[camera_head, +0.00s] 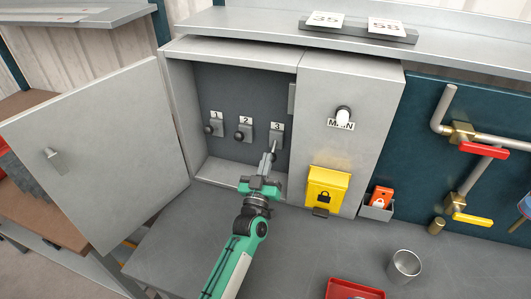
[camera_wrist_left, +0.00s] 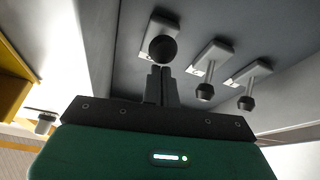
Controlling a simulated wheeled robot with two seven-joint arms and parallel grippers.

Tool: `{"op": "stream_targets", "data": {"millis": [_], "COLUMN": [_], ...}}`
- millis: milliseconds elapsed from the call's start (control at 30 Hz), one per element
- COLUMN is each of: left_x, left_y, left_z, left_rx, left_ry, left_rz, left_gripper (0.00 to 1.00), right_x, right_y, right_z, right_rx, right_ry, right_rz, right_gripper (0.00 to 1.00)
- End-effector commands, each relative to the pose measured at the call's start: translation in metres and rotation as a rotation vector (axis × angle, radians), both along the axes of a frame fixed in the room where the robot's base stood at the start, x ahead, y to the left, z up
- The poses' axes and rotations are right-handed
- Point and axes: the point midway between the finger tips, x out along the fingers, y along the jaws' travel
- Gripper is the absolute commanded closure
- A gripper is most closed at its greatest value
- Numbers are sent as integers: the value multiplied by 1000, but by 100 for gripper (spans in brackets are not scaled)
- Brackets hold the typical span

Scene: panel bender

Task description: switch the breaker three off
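The open grey cabinet (camera_head: 233,83) holds a row of breakers labelled 1 (camera_head: 216,117), 2 (camera_head: 246,121) and 3 (camera_head: 277,128). Breakers 1 and 2 show dark round knobs. In the head view my left gripper (camera_head: 270,156) is at breaker 3, just below its label, and hides part of its lever. In the left wrist view the nearest black knob (camera_wrist_left: 163,48), breaker three's, is right beyond the fingertips (camera_wrist_left: 160,72). The fingers are together with no visible gap; whether they touch the knob is unclear. The other two knobs (camera_wrist_left: 205,91) stand to the right. My right gripper is out of view.
The cabinet door (camera_head: 100,150) is swung open to the left. A panel with a MAIN knob (camera_head: 343,115) and yellow lock box (camera_head: 327,189) is to the right. A metal cup (camera_head: 404,266) and red tray (camera_head: 354,290) are on the bench (camera_head: 310,245).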

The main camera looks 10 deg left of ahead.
Motion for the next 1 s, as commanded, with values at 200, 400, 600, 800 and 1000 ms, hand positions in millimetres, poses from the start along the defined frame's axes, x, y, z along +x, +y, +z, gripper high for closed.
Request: {"op": "stream_targets", "data": {"millis": [200,400,600,800,1000], "left_x": [-16,-51,-88,-122,-143], "left_y": [1,6,11,16,18], "left_z": [-18,-18,-16,-14,-12], "left_rx": [3,1,2,0,1], "left_ry": [16,8,5,2,0], "left_rz": [-3,-1,-1,0,0], "left_gripper": [100,100,100,100,100], "right_x": [0,0,0,0,0], "right_y": [0,1,1,1,1], "right_z": [-13,-23,-30,-37,-40], "right_rx": [0,1,1,1,1], "right_ry": [0,0,0,0,0], "right_rz": [0,0,0,0,0], "right_gripper": [64,64,64,64,64]}}
